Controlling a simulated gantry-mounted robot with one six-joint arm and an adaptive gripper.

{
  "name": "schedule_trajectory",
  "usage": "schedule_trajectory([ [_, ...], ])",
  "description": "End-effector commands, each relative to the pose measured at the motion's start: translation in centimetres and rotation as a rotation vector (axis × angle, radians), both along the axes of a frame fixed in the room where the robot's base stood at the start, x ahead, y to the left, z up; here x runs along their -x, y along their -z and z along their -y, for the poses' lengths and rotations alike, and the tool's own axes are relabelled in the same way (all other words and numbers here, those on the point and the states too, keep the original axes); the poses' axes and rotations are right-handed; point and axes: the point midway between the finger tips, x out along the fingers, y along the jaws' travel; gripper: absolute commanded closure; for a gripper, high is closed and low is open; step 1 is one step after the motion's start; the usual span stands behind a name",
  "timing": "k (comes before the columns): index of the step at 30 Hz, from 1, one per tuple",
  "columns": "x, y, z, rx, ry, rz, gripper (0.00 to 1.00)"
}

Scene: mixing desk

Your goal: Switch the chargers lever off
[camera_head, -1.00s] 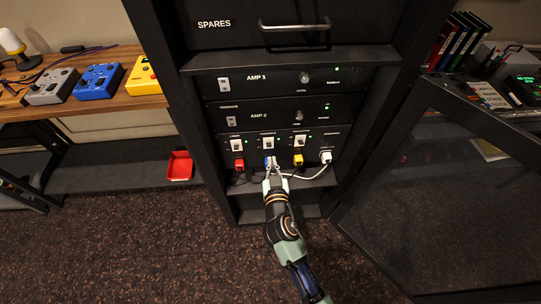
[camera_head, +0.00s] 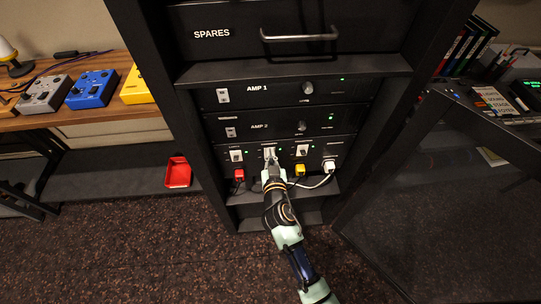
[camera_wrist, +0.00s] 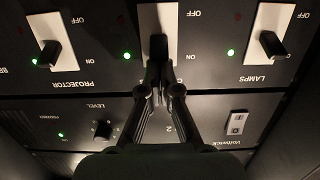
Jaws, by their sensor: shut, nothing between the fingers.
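The row of three switches sits on the lowest panel of the rack. The middle lever (camera_wrist: 158,46), on its pale plate (camera_head: 269,152), is directly in front of my gripper (camera_head: 271,164). Its name label is hidden behind the fingers; the neighbours read PROJECTOR and LAMPS. In the wrist view, which is upside down, my gripper (camera_wrist: 158,76) is shut and empty, its tips at or very near this lever. I cannot tell whether they touch. A green light (camera_wrist: 127,56) glows beside the lever.
The projector lever (camera_wrist: 50,53) and lamps lever (camera_wrist: 271,44) flank it closely, both with green lights. Red (camera_head: 239,174), yellow (camera_head: 299,170) and white (camera_head: 329,166) plugs sit below. The open glass door (camera_head: 430,190) stands to the right.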

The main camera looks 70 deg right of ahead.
Motion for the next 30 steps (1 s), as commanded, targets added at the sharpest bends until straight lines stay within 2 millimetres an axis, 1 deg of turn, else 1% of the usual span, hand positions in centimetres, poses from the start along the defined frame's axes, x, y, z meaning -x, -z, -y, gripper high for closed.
schedule_trajectory([
  [11,0.2,0.7,-0.3,0.000,0.000,0.001,1.00],
  [20,0.5,2.0,-0.9,0.000,0.001,-0.001,1.00],
  [22,0.5,1.6,-0.9,0.000,0.001,-0.001,1.00],
  [26,0.5,1.5,-0.9,0.000,0.001,-0.001,1.00],
  [28,0.5,1.8,-0.9,0.000,0.000,-0.001,1.00],
  [30,0.6,2.5,-1.2,0.000,0.000,-0.001,1.00],
])
